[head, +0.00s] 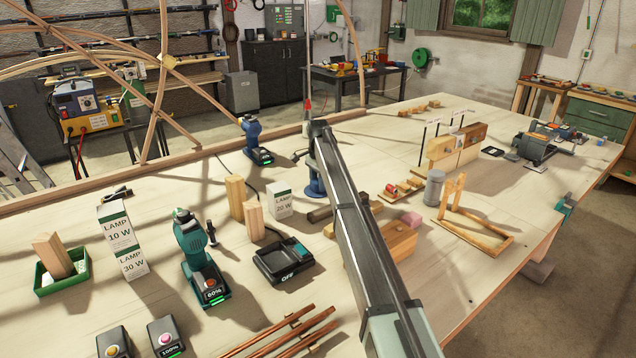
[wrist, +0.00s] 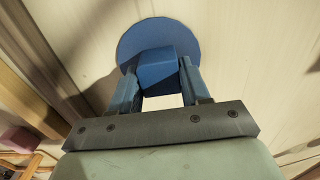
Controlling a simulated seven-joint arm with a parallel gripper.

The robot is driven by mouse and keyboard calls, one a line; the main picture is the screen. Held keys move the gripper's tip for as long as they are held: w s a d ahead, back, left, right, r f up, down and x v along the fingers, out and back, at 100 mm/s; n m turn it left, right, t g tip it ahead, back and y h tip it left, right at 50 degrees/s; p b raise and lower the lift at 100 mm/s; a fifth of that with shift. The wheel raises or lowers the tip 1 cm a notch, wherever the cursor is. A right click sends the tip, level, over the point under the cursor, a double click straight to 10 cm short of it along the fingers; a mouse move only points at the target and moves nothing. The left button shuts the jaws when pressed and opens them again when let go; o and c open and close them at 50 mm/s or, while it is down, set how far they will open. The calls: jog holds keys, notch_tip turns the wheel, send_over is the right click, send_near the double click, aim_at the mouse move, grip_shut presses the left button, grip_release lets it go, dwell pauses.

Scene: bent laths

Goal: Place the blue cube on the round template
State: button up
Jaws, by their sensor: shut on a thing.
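In the wrist view the blue cube (wrist: 157,75) sits between the two blue fingers of my gripper (wrist: 161,66), which is shut on it. Behind the cube lies a flat blue disc, the round template (wrist: 150,32), on the pale bench top. The cube overlaps the template's lower middle in this view. I cannot tell whether the cube touches the template or is held above it. In the head view my gripper (head: 314,180) hangs at the far end of my arm, low over the bench.
A white LAMP 20 W box (head: 280,200), wooden blocks (head: 254,220) and a black charger (head: 283,262) stand left of my arm. A blue drill (head: 254,140) stands behind left. Wooden blocks (head: 400,240) and a grey canister (head: 433,188) are on the right.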

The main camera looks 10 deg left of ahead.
jog(key=shift+f, duration=0.1)
jog(key=o, duration=1)
jog(key=shift+o, duration=0.2)
notch_tip(320, 180, up, 12)
